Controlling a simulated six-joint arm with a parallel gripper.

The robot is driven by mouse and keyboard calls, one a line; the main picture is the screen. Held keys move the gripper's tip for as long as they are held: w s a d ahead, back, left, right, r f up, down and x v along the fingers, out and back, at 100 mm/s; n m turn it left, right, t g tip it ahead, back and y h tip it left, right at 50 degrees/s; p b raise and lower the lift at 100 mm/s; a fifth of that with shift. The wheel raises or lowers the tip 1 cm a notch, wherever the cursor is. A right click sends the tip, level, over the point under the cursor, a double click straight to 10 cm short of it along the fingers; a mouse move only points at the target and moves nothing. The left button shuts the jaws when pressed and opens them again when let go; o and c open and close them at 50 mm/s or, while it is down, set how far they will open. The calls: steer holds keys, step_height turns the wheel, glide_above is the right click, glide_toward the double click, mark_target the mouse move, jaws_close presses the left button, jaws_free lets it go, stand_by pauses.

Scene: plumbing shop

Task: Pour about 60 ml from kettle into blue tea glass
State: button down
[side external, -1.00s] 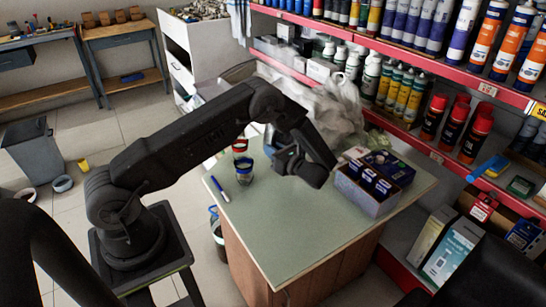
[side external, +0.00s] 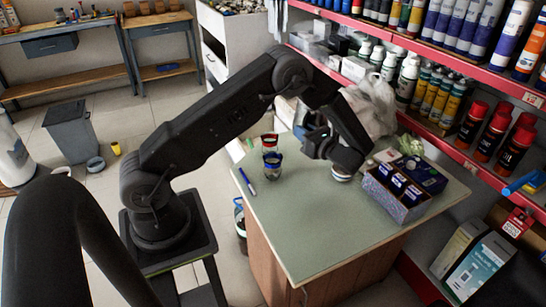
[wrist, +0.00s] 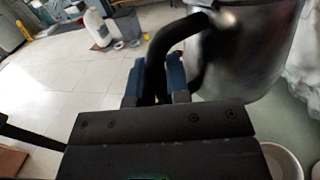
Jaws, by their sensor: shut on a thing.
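My gripper (wrist: 163,80) is shut on the black handle (wrist: 168,42) of a shiny metal kettle (wrist: 250,50) in the wrist view. The kettle's top runs out of that picture. In the side view my gripper (side external: 318,138) is above the table and the kettle is mostly hidden behind the wrist. The blue tea glass (side external: 272,161) stands upright on the table's left part, left of my gripper and apart from it. Its contents cannot be made out.
A red-rimmed glass (side external: 269,143) stands just behind the blue one. A blue marker (side external: 246,182) lies to the left. A partitioned box (side external: 397,198) stands right. A small round white thing (side external: 342,173) sits below my wrist. The table's front (side external: 310,230) is clear.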

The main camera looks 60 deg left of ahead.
steer(key=s+d+n+g+h, duration=0.1)
steer(key=s+d+g, duration=0.1)
steer(key=s+d, duration=0.7)
steer(key=s+d+n+g, duration=0.2)
steer(key=s+d, duration=0.4)
steer(key=s, duration=0.4)
step_height(320, 180, down, 13)
steer(key=shift+s, duration=0.15)
steer(key=w+a+r+m+h, duration=0.2)
steer(key=a+r+m+h, duration=0.1)
steer(key=r, duration=0.3)
steer(key=w+a+r+m+h, duration=0.3)
steer(key=a+r+m+h, duration=0.1)
steer(key=a+r+m, duration=0.1)
steer(key=shift+w+a+r, duration=0.25)
steer(key=shift+a+r, duration=0.5)
steer(key=shift+r, duration=0.5)
steer(key=shift+w+a+r, duration=0.1)
steer(key=shift+a+r, duration=0.1)
